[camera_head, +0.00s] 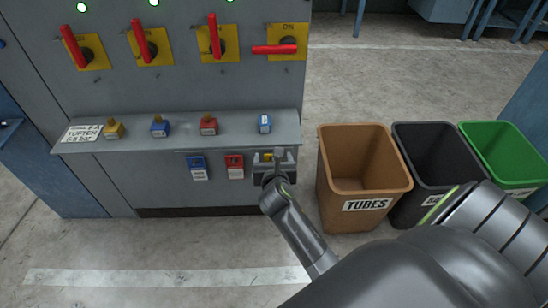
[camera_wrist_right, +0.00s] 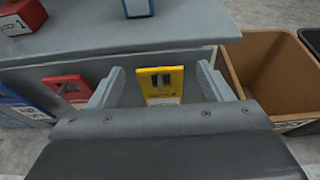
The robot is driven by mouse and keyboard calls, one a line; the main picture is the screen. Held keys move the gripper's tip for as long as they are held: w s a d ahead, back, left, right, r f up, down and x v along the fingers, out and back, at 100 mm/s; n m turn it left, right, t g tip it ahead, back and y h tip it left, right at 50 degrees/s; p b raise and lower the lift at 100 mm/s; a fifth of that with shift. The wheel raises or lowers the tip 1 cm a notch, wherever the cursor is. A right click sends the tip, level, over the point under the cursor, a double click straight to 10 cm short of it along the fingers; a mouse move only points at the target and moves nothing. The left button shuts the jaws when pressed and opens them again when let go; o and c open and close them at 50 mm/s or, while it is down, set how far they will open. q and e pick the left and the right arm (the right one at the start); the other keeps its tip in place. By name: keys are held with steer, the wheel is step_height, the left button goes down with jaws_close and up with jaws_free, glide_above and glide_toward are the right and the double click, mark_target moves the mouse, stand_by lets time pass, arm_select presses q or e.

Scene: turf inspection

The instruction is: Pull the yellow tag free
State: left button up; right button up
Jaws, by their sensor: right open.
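The yellow tag (camera_wrist_right: 161,86) hangs on the grey panel face below the shelf, with a dark slot or clip near its top. In the head view the yellow tag (camera_head: 257,158) is partly hidden by my right gripper (camera_head: 276,160). In the wrist view my right gripper (camera_wrist_right: 160,72) is open, one finger on each side of the yellow tag, with gaps between. I cannot tell whether the fingertips reach the tag's depth. My left gripper is not in view.
A red tag (camera_head: 235,166) and a blue tag (camera_head: 197,167) hang to the left. The shelf (camera_head: 185,128) above holds several small coloured locks. A brown TUBES bin (camera_head: 393,165) stands close on the right, with a black bin (camera_head: 433,150) and a green bin (camera_head: 505,140) beyond.

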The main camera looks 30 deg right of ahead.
steer(key=c, duration=1.1)
steer(key=shift+r+p, duration=0.5)
steer(key=shift+p, duration=0.4)
steer(key=shift+s+a+p, duration=0.15)
steer(key=shift+s+p, duration=0.1)
steer(key=shift+p, duration=0.05)
steer(key=shift+s+a+p, duration=0.45)
steer(key=shift+s+p, duration=0.05)
steer(key=shift+s, duration=0.2)
steer(key=shift+s+a+p, duration=0.45)
steer(key=shift+s+p, duration=0.05)
steer(key=shift+s, duration=0.2)
steer(key=shift+s+a+p, duration=0.3)
steer(key=shift+s+a, duration=0.15)
steer(key=shift+s, duration=0.25)
steer(key=shift+s+a+p, duration=0.3)
steer(key=shift+s+a, duration=0.1)
steer(key=shift+s, duration=0.35)
steer(key=shift+s+a+p, duration=0.3)
steer(key=shift+s+a, duration=0.15)
steer(key=shift+s, duration=0.25)
